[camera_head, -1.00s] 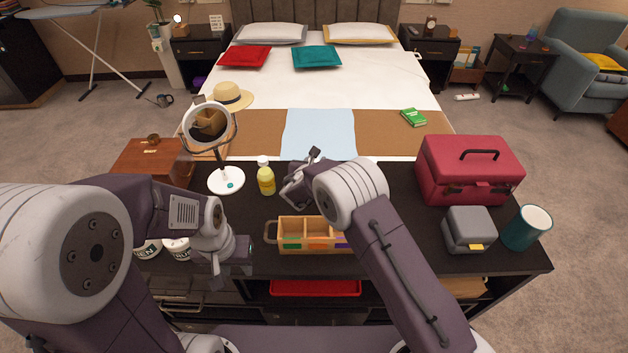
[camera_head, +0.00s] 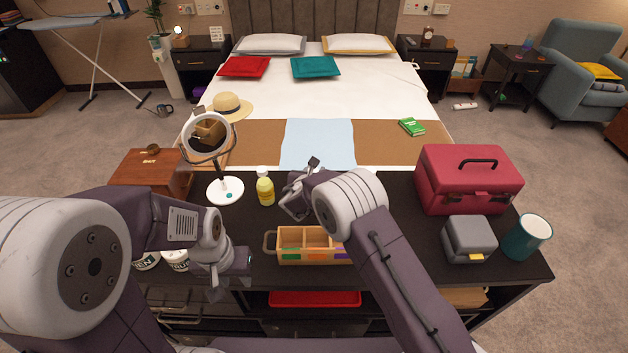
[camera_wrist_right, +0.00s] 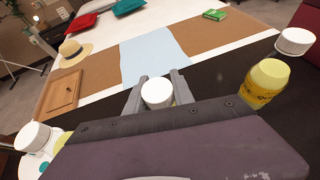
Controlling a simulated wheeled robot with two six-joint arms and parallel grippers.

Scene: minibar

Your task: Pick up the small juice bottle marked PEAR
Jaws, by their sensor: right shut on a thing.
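My right gripper (camera_head: 297,192) is over the dark counter, right of a yellow bottle with a white cap (camera_head: 265,190). In the right wrist view my right gripper (camera_wrist_right: 157,95) is shut on a bottle whose white cap (camera_wrist_right: 157,92) shows between the fingers. Its body and label are hidden, so I cannot read its mark. Another yellow bottle (camera_wrist_right: 262,88) stands to the right in that view, its label not readable. The first yellow bottle's cap (camera_wrist_right: 32,137) shows at lower left. My left gripper (camera_head: 235,265) hangs near the counter's front edge; its fingers are unclear.
A wooden divided caddy (camera_head: 300,258) stands in front of my right gripper. A round mirror (camera_head: 225,190) is to the left. A red case (camera_head: 468,185), grey box (camera_head: 468,240) and teal mug (camera_head: 527,238) stand at right. White tubs (camera_head: 176,260) sit by my left arm.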

